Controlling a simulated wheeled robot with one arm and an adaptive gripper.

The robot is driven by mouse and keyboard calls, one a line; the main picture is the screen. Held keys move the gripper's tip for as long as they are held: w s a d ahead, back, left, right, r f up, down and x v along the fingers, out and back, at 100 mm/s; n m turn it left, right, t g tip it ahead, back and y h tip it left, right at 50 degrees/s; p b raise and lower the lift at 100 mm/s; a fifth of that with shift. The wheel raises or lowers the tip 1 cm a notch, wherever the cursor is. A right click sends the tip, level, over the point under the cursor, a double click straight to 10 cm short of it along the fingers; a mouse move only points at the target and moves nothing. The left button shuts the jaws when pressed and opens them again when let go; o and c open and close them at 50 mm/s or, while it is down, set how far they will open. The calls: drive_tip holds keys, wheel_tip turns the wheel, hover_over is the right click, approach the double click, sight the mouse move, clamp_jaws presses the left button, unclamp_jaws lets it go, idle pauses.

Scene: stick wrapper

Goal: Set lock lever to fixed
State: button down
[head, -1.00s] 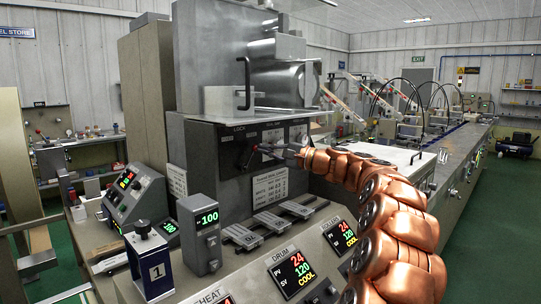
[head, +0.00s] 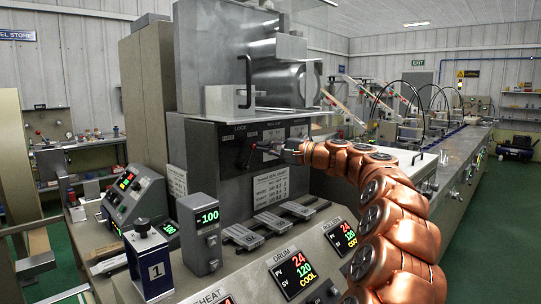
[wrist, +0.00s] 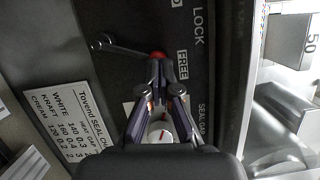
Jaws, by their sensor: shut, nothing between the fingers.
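The lock lever (wrist: 125,49) is a metal rod on the dark panel, running from a round pivot at the left to a red knob (wrist: 158,56). In the wrist view its knob end is beside the "FREE" label (wrist: 183,64); a second label at the top edge is cut off to a final "D". My gripper (wrist: 158,68) is shut and empty, its fingertips right at the knob and overlapping its lower edge; I cannot tell whether they touch. In the head view my gripper (head: 262,147) is at the panel, and the lever there is small and mostly hidden.
A dial marked "SEAL GAP" (wrist: 160,133) shows between the finger links. A white seal chart (wrist: 68,118) is beside the lever. The steel housing (head: 250,100) overhangs the panel. Below are grey slotted bars (head: 270,222) and a sloped console with displays (head: 293,268).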

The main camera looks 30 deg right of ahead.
drive_tip(key=shift+a+r+n+b, duration=0.2)
drive_tip(key=shift+a+n+b, duration=0.2)
drive_tip(key=shift+n, duration=0.2)
drive_tip(key=a+n+b, duration=0.1)
drive_tip(key=a+n+g+h+b, duration=0.1)
drive_tip(key=n+b, duration=0.1)
drive_tip(key=s+a+n+b, duration=0.1)
drive_tip(key=n, duration=0.1)
drive_tip(key=shift+a+r+g+h+b, duration=0.2)
drive_tip(key=shift+r+g+h+b, duration=0.1)
drive_tip(key=shift+r+b, duration=0.05)
idle(0.5)
drive_tip(key=shift+s+a+n+h+b, duration=0.1)
drive_tip(key=shift+a+n+h+b, duration=0.2)
drive_tip(key=shift+a+n+b, duration=0.65)
idle(0.4)
drive_tip(key=shift+d, duration=0.25)
drive_tip(key=w+d+r+p+v, duration=0.1)
drive_tip(key=d+p+v, duration=0.1)
drive_tip(key=v, duration=1)
drive_tip(key=shift+s+d, duration=0.2)
drive_tip(key=shift+d, duration=0.15)
